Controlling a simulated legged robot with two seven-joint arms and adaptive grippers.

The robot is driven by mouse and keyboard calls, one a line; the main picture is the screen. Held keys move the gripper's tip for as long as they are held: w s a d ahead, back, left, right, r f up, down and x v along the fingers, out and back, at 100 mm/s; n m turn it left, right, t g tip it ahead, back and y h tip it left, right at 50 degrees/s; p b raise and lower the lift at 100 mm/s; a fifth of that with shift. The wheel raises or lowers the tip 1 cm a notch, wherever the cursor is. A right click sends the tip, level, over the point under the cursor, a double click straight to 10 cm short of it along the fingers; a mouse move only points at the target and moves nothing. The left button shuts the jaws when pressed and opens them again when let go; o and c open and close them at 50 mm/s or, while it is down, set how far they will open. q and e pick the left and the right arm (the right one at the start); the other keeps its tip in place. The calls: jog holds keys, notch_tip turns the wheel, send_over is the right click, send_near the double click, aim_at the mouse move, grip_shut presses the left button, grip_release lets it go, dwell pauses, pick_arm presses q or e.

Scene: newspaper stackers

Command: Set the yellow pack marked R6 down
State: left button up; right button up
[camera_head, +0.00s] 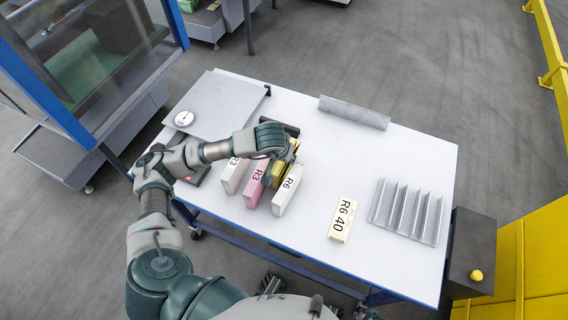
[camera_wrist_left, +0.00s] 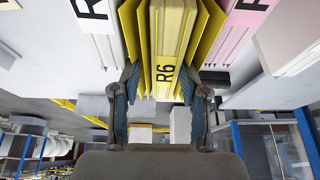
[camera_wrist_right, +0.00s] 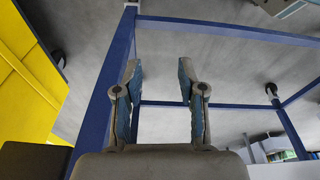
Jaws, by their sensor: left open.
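The yellow pack marked R6 (camera_wrist_left: 172,35) stands upright between the fingers of my left gripper (camera_wrist_left: 160,80), with its outer yellow sheets fanned to both sides. The fingers are open, one on each side of its near end. In the head view my left gripper (camera_head: 283,160) covers most of the yellow pack (camera_head: 279,174), which is in the row on the white table (camera_head: 400,165). I cannot tell whether its base touches the table. My right gripper (camera_wrist_right: 158,75) is open and empty, below table height beside a blue frame.
A white R3 pack (camera_head: 235,178), a pink R3 pack (camera_head: 256,185) and a white R6 pack (camera_head: 287,194) stand close by. A cream R6 40 pack (camera_head: 342,221), a ridged metal rack (camera_head: 408,212), a grey bar (camera_head: 354,113) and a scale plate (camera_head: 222,100) are also on the table.

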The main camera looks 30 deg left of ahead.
pick_arm(q)
jog(key=shift+w+f, duration=0.15)
jog(key=shift+f, duration=0.2)
jog(key=f, duration=0.1)
jog(key=w+a+f, duration=0.1)
jog(key=f, duration=0.1)
jog(key=w+f, duration=0.1)
jog(key=shift+a+f, duration=0.15)
jog(key=shift+a, duration=0.25)
jog(key=shift+d, duration=0.35)
jog(key=shift+d+b, duration=0.25)
jog(key=shift+b, duration=0.1)
pick_arm(e)
jog(key=shift+r, duration=0.45)
jog(key=shift+a, duration=0.1)
pick_arm(q)
jog(key=shift+a+f, duration=0.25)
jog(key=shift+a, duration=0.25)
pick_arm(e)
jog(key=shift+a+f, duration=0.1)
jog(key=shift+a, duration=0.2)
pick_arm(q)
jog(key=shift+d, duration=0.2)
pick_arm(e)
jog(key=shift+d, duration=0.1)
